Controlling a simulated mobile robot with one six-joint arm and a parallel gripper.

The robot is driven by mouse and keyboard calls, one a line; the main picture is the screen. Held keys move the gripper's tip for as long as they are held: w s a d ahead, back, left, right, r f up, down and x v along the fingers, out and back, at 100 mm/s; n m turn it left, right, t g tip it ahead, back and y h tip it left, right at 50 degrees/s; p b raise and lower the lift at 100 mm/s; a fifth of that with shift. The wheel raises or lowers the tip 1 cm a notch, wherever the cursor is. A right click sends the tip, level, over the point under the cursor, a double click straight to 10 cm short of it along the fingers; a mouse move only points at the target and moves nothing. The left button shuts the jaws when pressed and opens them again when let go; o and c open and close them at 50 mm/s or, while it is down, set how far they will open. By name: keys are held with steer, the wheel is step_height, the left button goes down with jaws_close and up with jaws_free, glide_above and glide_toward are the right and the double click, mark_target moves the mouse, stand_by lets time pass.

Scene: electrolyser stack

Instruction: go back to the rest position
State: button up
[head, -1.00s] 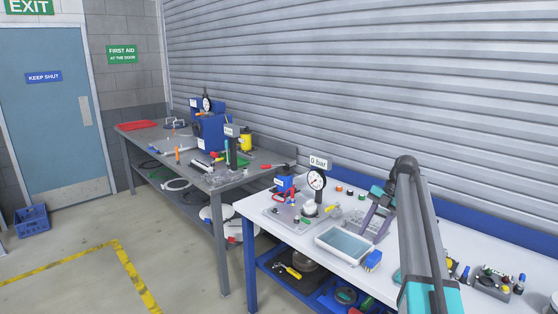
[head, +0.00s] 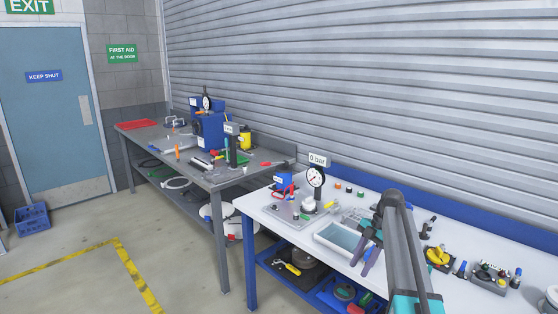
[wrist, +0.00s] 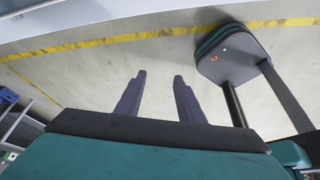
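My gripper (head: 370,260) shows in the head view over the front edge of the white bench (head: 268,212), its dark purple fingers pointing down and to the left. In the wrist view its two fingers (wrist: 158,78) stand apart with nothing between them, so it is open and empty. Below them the wrist view shows bare floor with yellow lines. My arm crosses the right part of the head view and hides part of the bench behind it.
A white tray (head: 325,246), a gauge (head: 315,178) marked 0 bar and a yellow-topped part (head: 438,256) stand on the white bench. A grey bench (head: 210,180) with a blue machine is farther left.

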steer(key=s+a+f+m+g+h+b, duration=0.1)
steer(key=s+a+f+m, duration=0.25)
steer(key=s+f, duration=0.55)
steer(key=s+a+f+m+b, duration=0.15)
steer(key=s+f+m, duration=0.35)
steer(key=f, duration=0.8)
steer(key=s+a+f+m+g+h, duration=0.1)
steer(key=s+a+f+m, duration=0.25)
steer(key=s+f, duration=0.45)
steer(key=s+a+f+m+h+b, duration=0.1)
steer(key=s+f+m, duration=0.4)
steer(key=s+f, duration=0.4)
steer(key=s+a+f+m+g+h+b, duration=0.1)
steer(key=s+f+m, duration=0.5)
steer(key=s, duration=1.1)
step_height(320, 180, down, 4)
steer(key=shift+s+a+r+g+b, duration=0.2)
steer(key=shift+s+a+g+b, duration=0.15)
steer(key=shift+b, duration=0.15)
steer(key=shift+w, duration=0.1)
steer(key=shift+c, duration=0.5)
